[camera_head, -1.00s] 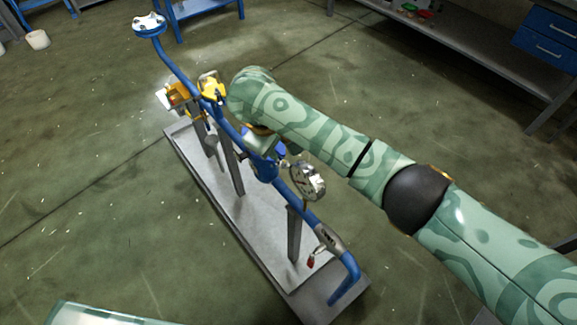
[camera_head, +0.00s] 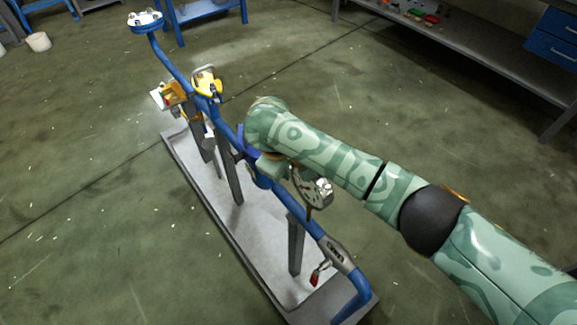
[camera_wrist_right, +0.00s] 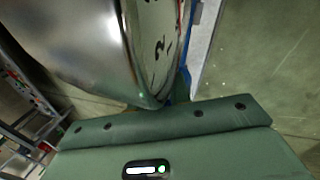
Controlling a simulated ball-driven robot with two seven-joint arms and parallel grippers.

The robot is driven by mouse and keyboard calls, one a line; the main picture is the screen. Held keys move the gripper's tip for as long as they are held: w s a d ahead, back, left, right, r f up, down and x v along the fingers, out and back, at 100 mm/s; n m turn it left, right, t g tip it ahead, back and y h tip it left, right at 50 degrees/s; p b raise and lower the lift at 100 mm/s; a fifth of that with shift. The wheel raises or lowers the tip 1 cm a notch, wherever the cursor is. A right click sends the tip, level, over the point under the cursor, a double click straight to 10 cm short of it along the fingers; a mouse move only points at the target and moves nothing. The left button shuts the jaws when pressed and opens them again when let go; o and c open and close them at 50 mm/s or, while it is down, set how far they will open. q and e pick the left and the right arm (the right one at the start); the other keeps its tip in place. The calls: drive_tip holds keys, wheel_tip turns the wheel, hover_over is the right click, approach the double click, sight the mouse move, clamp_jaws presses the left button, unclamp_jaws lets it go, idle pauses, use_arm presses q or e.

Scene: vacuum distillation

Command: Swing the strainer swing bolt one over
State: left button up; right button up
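A blue pipe run (camera_head: 172,62) slants across the head view with a blue strainer body (camera_head: 262,180) near its middle. My right forearm and wrist cover much of the strainer, and I cannot make out its swing bolts. My right gripper (camera_head: 270,166) is at the strainer, mostly hidden under the wrist. Its fingers cannot be seen. In the right wrist view the green gripper housing (camera_wrist_right: 170,145) fills the bottom, with a round dial gauge (camera_wrist_right: 155,45) close in front of it. The gauge also shows in the head view (camera_head: 314,190), beside the strainer. My left gripper is out of view.
The pipe stands on posts over a grey tray (camera_head: 222,235) on the floor. Yellow-handled valve parts (camera_head: 206,82) sit farther up it, and a red-tipped lever (camera_head: 316,277) is near its lower end. A workbench (camera_head: 470,60) stands at the back right. Open floor lies around the tray.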

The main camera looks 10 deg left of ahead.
clamp_jaws()
drive_tip(key=shift+w+a+r+p, duration=0.15)
drive_tip(key=shift+w+r+p, duration=0.25)
drive_tip(key=shift+r+p, duration=0.35)
drive_tip(key=shift+w+a+g+h+p, duration=0.1)
drive_tip(key=shift+g+h+p, duration=0.2)
drive_tip(key=shift+h+p, duration=0.1)
drive_tip(key=shift+a+f, duration=0.1)
drive_tip(key=shift+f, duration=0.1)
drive_tip(key=f+g+h+b, duration=0.1)
drive_tip(key=b, duration=0.3)
drive_tip(key=shift+f, duration=0.15)
drive_tip(key=shift+r+b, duration=0.35)
drive_tip(key=shift+b, duration=0.25)
drive_tip(key=shift+r, duration=0.2)
drive_tip(key=shift+o, duration=2.4)
unclamp_jaws()
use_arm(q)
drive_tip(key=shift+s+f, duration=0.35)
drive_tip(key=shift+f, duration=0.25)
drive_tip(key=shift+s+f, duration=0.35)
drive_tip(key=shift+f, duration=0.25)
